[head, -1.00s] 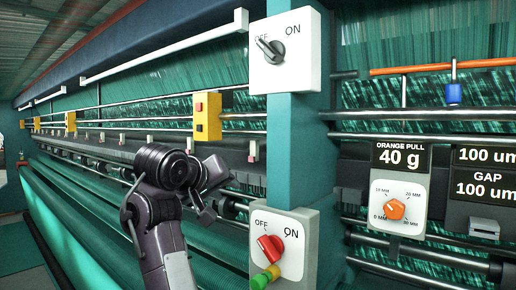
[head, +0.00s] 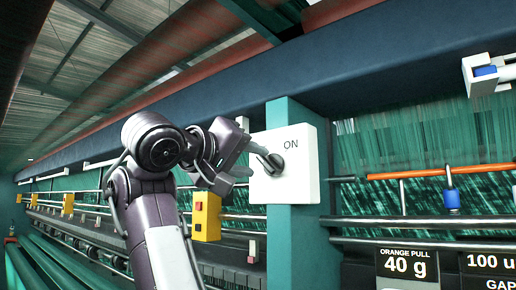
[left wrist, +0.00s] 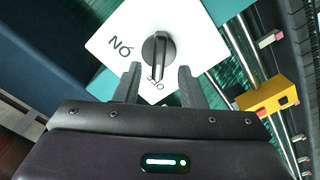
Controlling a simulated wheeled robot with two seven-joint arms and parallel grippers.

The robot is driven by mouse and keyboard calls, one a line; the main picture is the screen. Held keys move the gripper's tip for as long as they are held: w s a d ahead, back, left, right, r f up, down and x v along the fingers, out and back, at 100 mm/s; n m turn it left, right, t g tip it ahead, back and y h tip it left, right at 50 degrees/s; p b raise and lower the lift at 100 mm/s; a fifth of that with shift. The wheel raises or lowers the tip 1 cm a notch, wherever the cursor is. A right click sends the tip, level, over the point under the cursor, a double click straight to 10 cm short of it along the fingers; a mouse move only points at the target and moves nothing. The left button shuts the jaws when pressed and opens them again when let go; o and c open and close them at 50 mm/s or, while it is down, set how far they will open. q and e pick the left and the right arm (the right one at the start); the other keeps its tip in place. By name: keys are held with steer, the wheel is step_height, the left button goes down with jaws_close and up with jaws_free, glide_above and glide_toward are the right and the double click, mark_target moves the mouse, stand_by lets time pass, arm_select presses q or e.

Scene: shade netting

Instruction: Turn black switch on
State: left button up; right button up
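The black switch (head: 274,163) is a rotary knob on a white box (head: 302,188) fixed to a teal post. ON is readable at the upper right of the box in the head view; OFF is hidden there by my gripper. In the left wrist view the black switch (left wrist: 158,52) has its handle pointing at the OFF label. My left gripper (head: 250,162) is just left of the switch. Its two fingers (left wrist: 159,84) are apart, with the handle's lower end between or just beyond their tips; contact cannot be told. My right gripper is in neither view.
A yellow box with a red button (head: 207,217) is on the rail to the left. An orange bar (head: 430,172) with a blue clip (head: 451,200) and an ORANGE PULL display (head: 406,263) are to the right. Rails and green netting run behind.

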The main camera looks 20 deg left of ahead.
mark_target(270, 164)
arm_select(q)
steer(key=shift+p+x, duration=0.55)
steer(key=shift+x, duration=0.4)
steer(key=shift+w+d, duration=0.1)
steer(key=shift+w, duration=0.15)
steer(key=shift+c, duration=0.3)
jaws_close()
